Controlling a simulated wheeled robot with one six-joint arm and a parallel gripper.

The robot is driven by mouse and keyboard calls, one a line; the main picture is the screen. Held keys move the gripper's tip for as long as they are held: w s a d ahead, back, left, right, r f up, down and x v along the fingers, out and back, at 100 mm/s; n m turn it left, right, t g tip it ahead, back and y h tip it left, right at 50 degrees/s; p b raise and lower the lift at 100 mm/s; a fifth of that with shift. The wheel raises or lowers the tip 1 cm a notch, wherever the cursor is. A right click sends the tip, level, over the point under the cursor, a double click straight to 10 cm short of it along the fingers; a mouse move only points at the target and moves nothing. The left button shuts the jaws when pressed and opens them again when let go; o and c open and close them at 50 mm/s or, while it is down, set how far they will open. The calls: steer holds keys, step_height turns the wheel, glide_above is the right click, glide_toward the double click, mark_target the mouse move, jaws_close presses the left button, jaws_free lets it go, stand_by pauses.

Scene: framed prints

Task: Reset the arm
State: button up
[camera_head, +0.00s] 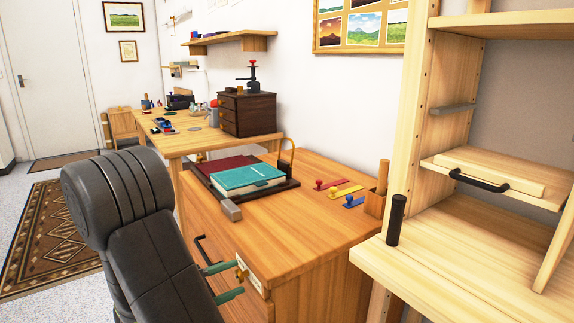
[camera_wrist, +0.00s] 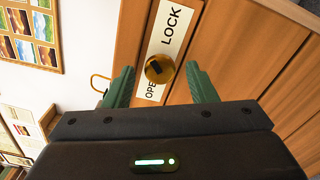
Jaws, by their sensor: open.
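My gripper (camera_head: 228,282) has green fingers, which stand apart at the front side of the wooden cabinet (camera_head: 300,230). In the wrist view my gripper (camera_wrist: 160,88) is open, with a brass lock knob (camera_wrist: 159,69) showing between its fingers. The knob has a dark slot and sits on a white plate reading LOCK and OPEN (camera_wrist: 172,32). In the head view the knob and plate (camera_head: 242,272) are just beside the upper finger. I cannot tell whether a finger touches the knob. My dark arm (camera_head: 120,200) hides part of the cabinet's left side.
A black drawer handle (camera_head: 202,250) is left of the fingers. On the cabinet top are a teal book (camera_head: 247,178), a red book (camera_head: 225,165) and coloured keys (camera_head: 345,190). A pale shelf unit (camera_head: 440,265) stands close on the right. Open floor and a rug (camera_head: 45,235) lie left.

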steer(key=n+p, duration=0.1)
steer(key=n, duration=0.1)
steer(key=n+p, duration=0.1)
steer(key=p, duration=0.1)
steer(key=shift+r+n, duration=0.2)
steer(key=shift+n, duration=0.2)
steer(key=n+p, duration=0.3)
steer(key=shift+n+p, duration=0.35)
steer(key=shift+n, duration=0.05)
steer(key=n+p, duration=0.2)
steer(key=n, duration=0.1)
steer(key=shift+f+n+p, duration=0.15)
steer(key=shift+n+p, duration=0.15)
steer(key=shift+n, duration=0.1)
steer(key=shift+f+n+p, duration=0.15)
steer(key=shift+n+p, duration=0.3)
steer(key=shift+n, duration=0.45)
